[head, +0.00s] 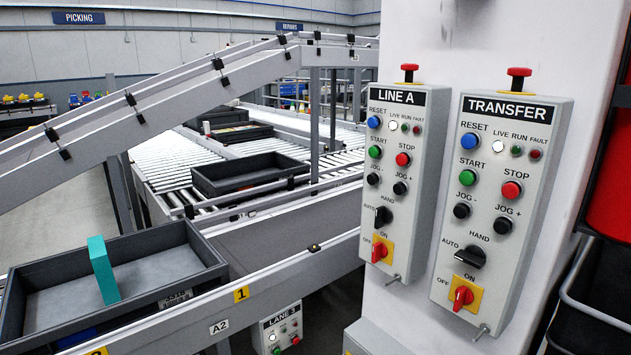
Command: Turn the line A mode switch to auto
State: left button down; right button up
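The LINE A panel (396,180) is a grey box on the white column, left of the similar TRANSFER panel (502,210). Its mode switch (382,216) is a black rotary knob below the JOG buttons, with AUTO marked at its left and HAND above it. The knob looks roughly upright, towards HAND. Below it, a red ON/OFF switch (380,250) sits on a yellow plate. The LIVE lamp (393,125) looks white and lit. Neither of my grippers shows in the head view.
The TRANSFER panel has its own black mode knob (470,257), turned towards AUTO. Red mushroom buttons (409,68) top both panels. Conveyors (290,245) and a grey tote (40,305) with a teal block (103,270) lie left. A dark bin (598,300) stands at right.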

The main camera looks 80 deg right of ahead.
aim_at(383, 214)
jog(key=z, duration=3.15)
